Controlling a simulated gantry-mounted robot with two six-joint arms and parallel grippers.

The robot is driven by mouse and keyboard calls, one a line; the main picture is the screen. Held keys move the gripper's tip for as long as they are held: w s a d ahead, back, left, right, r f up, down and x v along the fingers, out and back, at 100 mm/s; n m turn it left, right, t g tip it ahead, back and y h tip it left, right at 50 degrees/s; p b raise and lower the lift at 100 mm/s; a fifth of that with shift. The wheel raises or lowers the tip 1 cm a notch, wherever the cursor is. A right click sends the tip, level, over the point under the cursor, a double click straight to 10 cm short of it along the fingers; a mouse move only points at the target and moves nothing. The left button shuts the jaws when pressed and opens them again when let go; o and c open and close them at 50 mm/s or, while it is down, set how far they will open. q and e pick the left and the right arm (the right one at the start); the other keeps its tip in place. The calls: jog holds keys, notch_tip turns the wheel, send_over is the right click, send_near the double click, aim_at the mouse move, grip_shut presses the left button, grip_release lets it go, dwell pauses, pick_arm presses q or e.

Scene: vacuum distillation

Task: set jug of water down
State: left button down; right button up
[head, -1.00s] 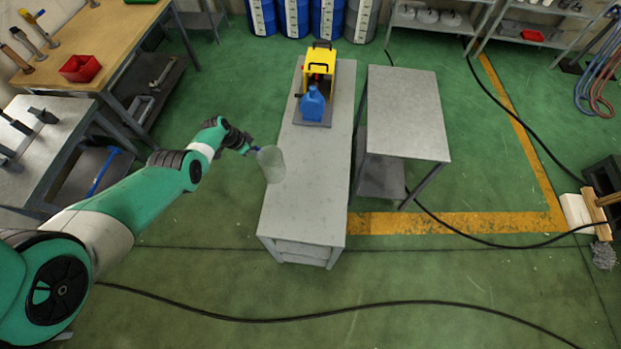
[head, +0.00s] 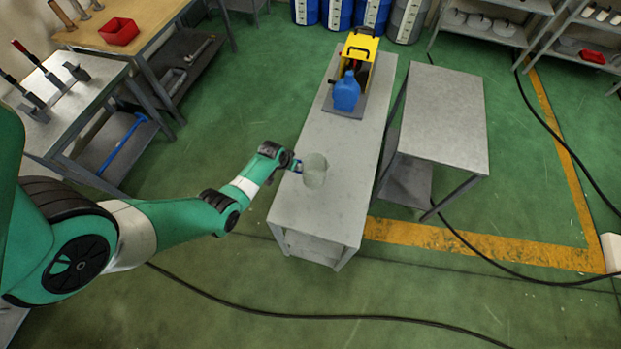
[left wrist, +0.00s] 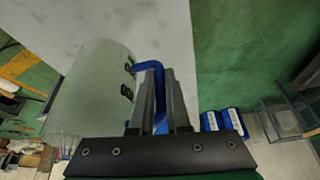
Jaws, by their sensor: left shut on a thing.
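The jug of water (head: 314,171) is a pale translucent vessel with a blue handle. In the head view it is at the near part of the long grey table (head: 330,215), near its left edge; I cannot tell whether its base touches the top. My left gripper (head: 294,165) reaches in from the left and is shut on the handle. In the left wrist view the jug (left wrist: 95,90) lies left of my left gripper (left wrist: 160,100), with the blue handle (left wrist: 152,66) between the fingers. My right gripper is not in view.
A yellow device (head: 359,55) and a blue container (head: 347,92) stand on a dark plate at the table's far end. A grey side table (head: 445,120) stands to the right. The tabletop between jug and plate is clear. Cables (head: 330,315) cross the floor.

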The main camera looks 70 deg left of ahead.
aim_at(309, 171)
pick_arm(q)
jog(key=w+f+b, duration=0.1)
jog(key=f+b, duration=0.1)
jog(key=f, duration=0.1)
jog(key=w+f+b, duration=0.2)
jog(key=f+b, duration=0.1)
jog(key=w+f+b, duration=0.2)
jog(key=f+b, duration=0.1)
jog(key=shift+w+d+f, duration=0.1)
jog(key=shift+w+d, duration=0.15)
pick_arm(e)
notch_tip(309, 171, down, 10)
pick_arm(q)
jog(key=shift+f+b, duration=0.15)
jog(key=shift+b, duration=0.15)
jog(key=c, duration=0.9)
grip_release()
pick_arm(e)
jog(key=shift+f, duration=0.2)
